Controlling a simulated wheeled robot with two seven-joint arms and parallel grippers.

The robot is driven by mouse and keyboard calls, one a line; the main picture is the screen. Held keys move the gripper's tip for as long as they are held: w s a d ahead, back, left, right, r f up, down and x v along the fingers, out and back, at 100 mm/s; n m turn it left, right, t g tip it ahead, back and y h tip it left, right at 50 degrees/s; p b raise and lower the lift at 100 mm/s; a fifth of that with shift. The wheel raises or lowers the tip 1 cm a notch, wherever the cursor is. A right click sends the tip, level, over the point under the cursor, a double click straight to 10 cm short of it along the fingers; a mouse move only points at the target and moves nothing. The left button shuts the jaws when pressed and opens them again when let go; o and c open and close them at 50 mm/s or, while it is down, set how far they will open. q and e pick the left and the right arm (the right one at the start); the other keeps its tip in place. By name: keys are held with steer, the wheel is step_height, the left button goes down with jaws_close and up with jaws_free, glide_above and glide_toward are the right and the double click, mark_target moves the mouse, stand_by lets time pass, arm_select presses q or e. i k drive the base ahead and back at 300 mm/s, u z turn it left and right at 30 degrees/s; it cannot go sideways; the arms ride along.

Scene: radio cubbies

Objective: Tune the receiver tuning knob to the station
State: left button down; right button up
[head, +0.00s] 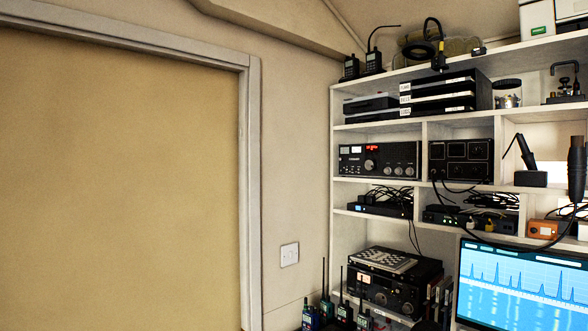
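A black radio receiver (400,151) with a lit red display sits in a cubby of the white shelf unit. Its large tuning knob (369,165) is near the middle of its front, with smaller knobs to the right. I cannot tell from the picture which one is the task's receiver. The markings are too small to read. Neither of my grippers is in view.
The white shelf unit (333,230) also holds a black box with dials (461,160), cables and stacked cases. A monitor (522,287) with a blue spectrum is at lower right. Handheld radios (344,311) stand at the bottom.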

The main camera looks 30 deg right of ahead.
mark_target(371, 164)
steer(key=z, duration=0.15)
steer(key=i, duration=0.95)
steer(key=z, duration=0.6)
